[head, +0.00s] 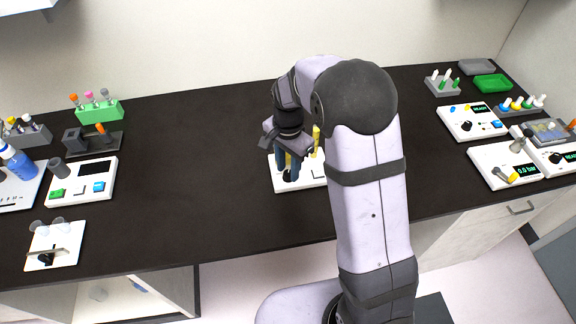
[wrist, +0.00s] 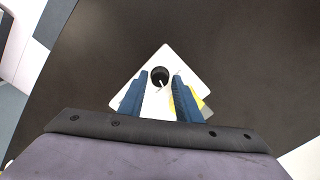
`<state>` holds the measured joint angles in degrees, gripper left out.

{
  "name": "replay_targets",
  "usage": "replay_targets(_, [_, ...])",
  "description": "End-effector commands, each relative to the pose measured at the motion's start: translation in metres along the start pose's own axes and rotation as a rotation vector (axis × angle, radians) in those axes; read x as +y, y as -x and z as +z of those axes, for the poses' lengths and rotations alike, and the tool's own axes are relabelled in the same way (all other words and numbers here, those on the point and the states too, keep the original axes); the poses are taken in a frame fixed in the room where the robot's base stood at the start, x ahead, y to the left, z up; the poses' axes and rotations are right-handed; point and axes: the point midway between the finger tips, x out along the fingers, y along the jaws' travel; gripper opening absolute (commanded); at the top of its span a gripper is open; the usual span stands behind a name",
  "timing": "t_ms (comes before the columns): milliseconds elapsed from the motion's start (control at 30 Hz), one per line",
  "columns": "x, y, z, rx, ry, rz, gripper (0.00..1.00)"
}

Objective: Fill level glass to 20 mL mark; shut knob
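My gripper (head: 288,166) points down over a white base plate (head: 311,177) on the dark bench. In the wrist view its two blue fingers (wrist: 160,82) are apart, with a round black knob (wrist: 160,74) with a pale pointer between the fingertips. I cannot tell whether the fingers touch the knob. A yellow upright part (head: 316,141) stands on the plate right of the gripper; in the wrist view yellow (wrist: 194,99) shows beside the right finger. My arm hides the plate's right part. No liquid level or 20 mL mark can be made out.
At left are a white device with green and blue buttons (head: 82,182), a green tube rack (head: 100,110) and a small white plate with a knob (head: 53,247). At right stand panels, including one reading 0.0 bar (head: 505,165). The bench between is clear.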

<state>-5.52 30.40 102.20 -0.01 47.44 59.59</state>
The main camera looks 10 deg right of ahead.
Motion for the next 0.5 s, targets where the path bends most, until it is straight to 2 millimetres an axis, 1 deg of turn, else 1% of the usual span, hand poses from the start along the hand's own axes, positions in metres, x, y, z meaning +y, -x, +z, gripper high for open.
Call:
replay_targets(133, [0.0001,-0.006,0.0,0.0,0.0,0.0,0.31])
replay_targets(367, [0.0,-0.0071,0.0,0.0,0.0,-0.001,0.31])
replay_targets(400, [0.0,-0.0071,0.0,0.0,0.0,-0.001,0.28])
replay_targets(467, [0.0,-0.007,0.0,0.0,0.0,-0.001,0.14])
replay_targets(500, [0.0001,-0.007,0.0,0.0,0.0,-0.001,0.04])
